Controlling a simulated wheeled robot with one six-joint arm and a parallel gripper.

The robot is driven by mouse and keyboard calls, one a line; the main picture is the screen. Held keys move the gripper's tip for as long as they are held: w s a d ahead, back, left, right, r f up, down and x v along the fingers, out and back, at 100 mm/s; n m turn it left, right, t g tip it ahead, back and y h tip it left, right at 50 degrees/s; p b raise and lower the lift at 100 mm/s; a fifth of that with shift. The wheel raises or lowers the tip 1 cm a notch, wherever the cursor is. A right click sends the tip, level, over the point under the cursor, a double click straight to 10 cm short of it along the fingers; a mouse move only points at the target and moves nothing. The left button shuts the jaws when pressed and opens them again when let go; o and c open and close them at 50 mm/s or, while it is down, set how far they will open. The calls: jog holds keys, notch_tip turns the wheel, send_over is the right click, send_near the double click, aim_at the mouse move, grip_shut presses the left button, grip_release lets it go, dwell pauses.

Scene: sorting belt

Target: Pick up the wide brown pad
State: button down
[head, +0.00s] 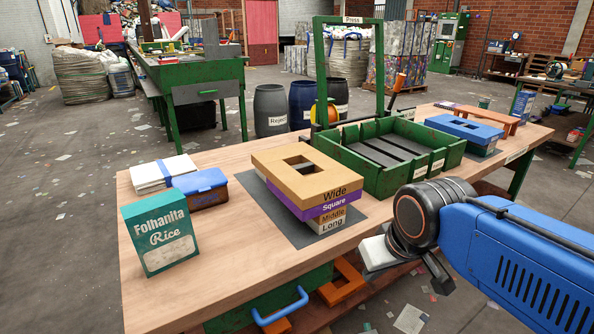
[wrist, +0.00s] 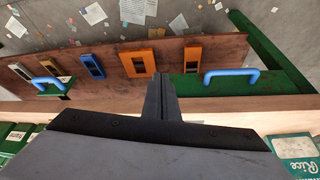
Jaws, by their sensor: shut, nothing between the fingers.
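The wide brown pad (head: 345,178) is the tan top piece of a stack on the wooden table, labelled "Wide", with a rectangular hole in its middle. Below it lie a purple "Square" pad (head: 318,208), an orange-brown "Middle" pad (head: 333,216) and a white "Long" pad (head: 333,224). My gripper (head: 440,277) is to the right of the stack, low by the table's front edge and apart from it. In the wrist view my gripper (wrist: 162,80) is shut and empty, over the lower shelf. The wide pad does not show there.
A green slotted tray (head: 385,190) stands behind the stack. A rice box (head: 160,233), a blue-lidded box (head: 200,186) and white pads (head: 163,172) stand to the left.

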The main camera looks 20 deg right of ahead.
aim_at(303, 165)
dwell(0.4)
